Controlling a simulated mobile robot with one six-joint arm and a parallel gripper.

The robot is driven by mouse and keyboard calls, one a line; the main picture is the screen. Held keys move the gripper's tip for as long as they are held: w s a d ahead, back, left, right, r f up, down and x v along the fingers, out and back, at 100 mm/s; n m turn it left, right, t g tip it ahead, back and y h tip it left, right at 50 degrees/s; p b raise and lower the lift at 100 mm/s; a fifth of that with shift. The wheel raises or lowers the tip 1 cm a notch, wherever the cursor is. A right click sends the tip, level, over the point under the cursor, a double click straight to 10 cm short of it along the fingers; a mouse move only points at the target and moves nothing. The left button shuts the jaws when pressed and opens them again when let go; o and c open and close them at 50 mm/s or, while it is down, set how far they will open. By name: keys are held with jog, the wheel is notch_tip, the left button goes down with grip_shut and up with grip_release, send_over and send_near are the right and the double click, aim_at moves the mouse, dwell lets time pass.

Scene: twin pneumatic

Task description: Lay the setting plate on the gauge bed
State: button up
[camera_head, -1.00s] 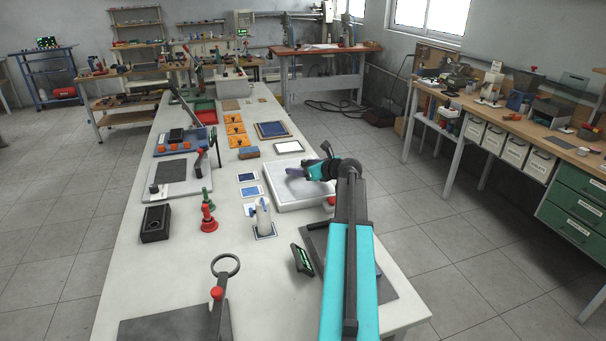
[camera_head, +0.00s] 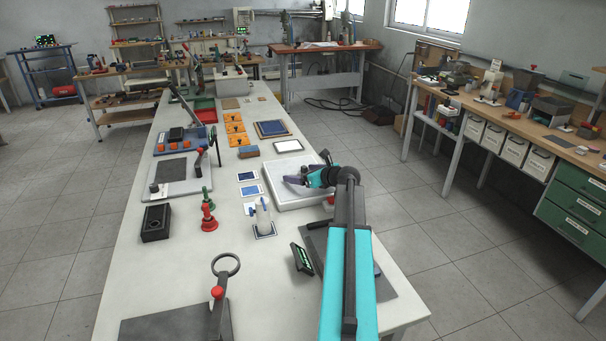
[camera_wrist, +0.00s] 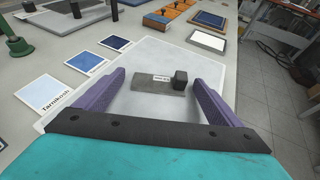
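In the head view my gripper (camera_head: 297,182) is low over the white tray (camera_head: 283,202), and I cannot make out the plate there. I cannot tell for certain which fixture is the gauge bed; a dark grey pad with a lever (camera_head: 173,170) stands to the left.
Blue sample cards (camera_head: 249,190) lie left of the tray. A white bottle-like holder (camera_head: 263,218), a red hand stamp (camera_head: 208,222) and a black box (camera_head: 156,223) stand nearby. A small tilted display (camera_head: 302,258) is beside my arm. The white table (camera_head: 265,300) is clear at front centre.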

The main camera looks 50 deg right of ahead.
jog(key=shift+r, duration=0.15)
jog(key=b+v, duration=0.2)
jog(key=v, duration=1)
jog(key=shift+a, duration=0.1)
jog(key=shift+r, duration=0.1)
jog(key=shift+c, duration=0.4)
